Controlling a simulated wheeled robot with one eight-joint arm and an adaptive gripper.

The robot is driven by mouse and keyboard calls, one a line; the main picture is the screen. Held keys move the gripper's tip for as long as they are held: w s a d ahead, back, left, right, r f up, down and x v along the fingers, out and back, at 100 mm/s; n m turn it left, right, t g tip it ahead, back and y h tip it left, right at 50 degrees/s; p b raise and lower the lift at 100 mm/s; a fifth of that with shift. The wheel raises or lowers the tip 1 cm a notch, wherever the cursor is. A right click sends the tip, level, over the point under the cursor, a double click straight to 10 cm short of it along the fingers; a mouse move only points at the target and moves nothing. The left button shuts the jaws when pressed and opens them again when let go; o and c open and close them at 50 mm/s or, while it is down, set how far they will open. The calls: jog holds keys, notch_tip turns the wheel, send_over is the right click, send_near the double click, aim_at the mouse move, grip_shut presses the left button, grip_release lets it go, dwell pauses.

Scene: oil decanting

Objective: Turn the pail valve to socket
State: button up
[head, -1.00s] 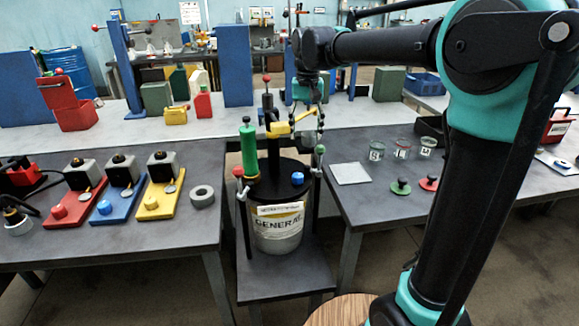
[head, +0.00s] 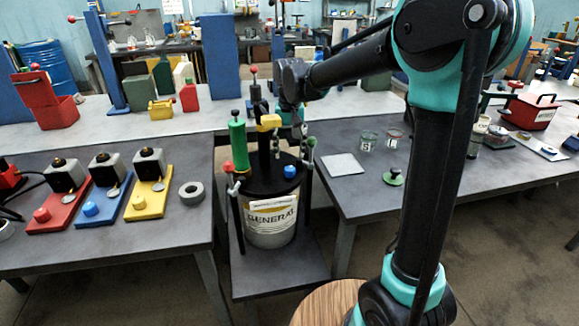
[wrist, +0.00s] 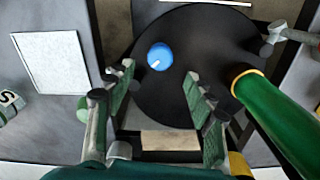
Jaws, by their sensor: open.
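The pail (head: 268,235) with a "GENERAL" label stands on a low stand between the tables, under a black lid (head: 262,187). A blue round knob (head: 290,172), seemingly the pail valve, is on the lid's right side. In the wrist view the blue knob (wrist: 160,56) carries a short white mark pointing to its lower left. My gripper (wrist: 160,75) is open and empty above the lid, its fingers spread to either side below the knob in the picture, apart from it. In the head view the gripper is small and partly hidden by the arm. No socket marking is readable.
A green cylinder (head: 238,143) and a black post with a yellow piece (head: 268,122) rise from the lid close to my gripper. A red knob (head: 228,167) is at the left. A pale square plate (head: 342,164) and jars (head: 369,141) are on the right table.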

aim_at(290, 167)
jog(key=shift+f, duration=3.1)
jog(key=c, duration=1.1)
